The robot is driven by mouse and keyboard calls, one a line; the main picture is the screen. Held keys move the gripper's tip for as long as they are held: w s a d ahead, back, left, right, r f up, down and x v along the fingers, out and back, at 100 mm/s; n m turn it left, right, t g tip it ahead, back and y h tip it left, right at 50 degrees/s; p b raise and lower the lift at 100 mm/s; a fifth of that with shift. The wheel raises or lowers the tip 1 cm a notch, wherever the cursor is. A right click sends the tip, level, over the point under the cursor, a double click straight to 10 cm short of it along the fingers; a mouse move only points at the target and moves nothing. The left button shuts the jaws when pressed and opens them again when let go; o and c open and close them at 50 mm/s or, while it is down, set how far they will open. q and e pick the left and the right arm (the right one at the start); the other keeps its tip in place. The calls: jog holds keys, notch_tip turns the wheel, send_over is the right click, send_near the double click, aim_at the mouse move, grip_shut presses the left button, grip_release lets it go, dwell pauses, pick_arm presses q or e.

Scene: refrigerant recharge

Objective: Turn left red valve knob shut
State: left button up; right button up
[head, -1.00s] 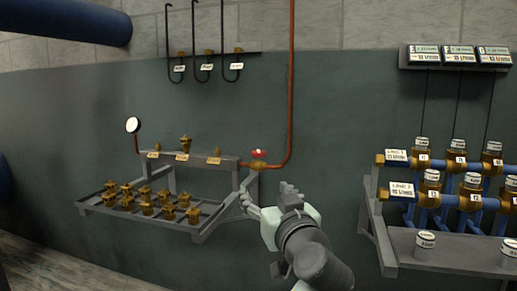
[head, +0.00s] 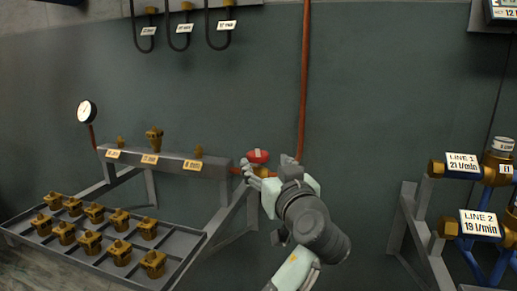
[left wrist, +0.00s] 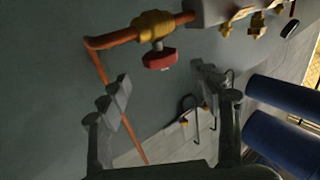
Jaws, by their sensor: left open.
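The red valve knob (head: 258,156) sits on a brass valve at the right end of the grey manifold bar, where the copper pipe joins. In the left wrist view the red knob (left wrist: 159,59) and its brass valve body (left wrist: 153,26) show in full, ahead of the fingers. My left gripper (head: 268,167) is open and close to the knob, just below and right of it in the head view. In the left wrist view its two fingers (left wrist: 166,92) are spread apart with nothing between them, and the knob lies beyond their tips. My right gripper is not in view.
The copper pipe (head: 304,80) rises up the wall behind my gripper. A tray (head: 190,262) with several brass fittings stands below the manifold bar (head: 165,160). A gauge (head: 86,111) is at left. Labelled blue lines (head: 490,255) stand at right. Hoses (head: 183,38) hang above.

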aim_at(256, 157)
pick_arm(q)
jog(key=p+x, duration=0.1)
jog(key=x, duration=0.4)
jog(key=shift+w+a+r, duration=0.1)
jog(key=shift+w+a, duration=0.15)
jog(key=shift+w, duration=0.6)
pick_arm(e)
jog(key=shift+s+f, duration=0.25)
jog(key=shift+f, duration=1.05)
pick_arm(q)
jog(key=shift+c, duration=0.4)
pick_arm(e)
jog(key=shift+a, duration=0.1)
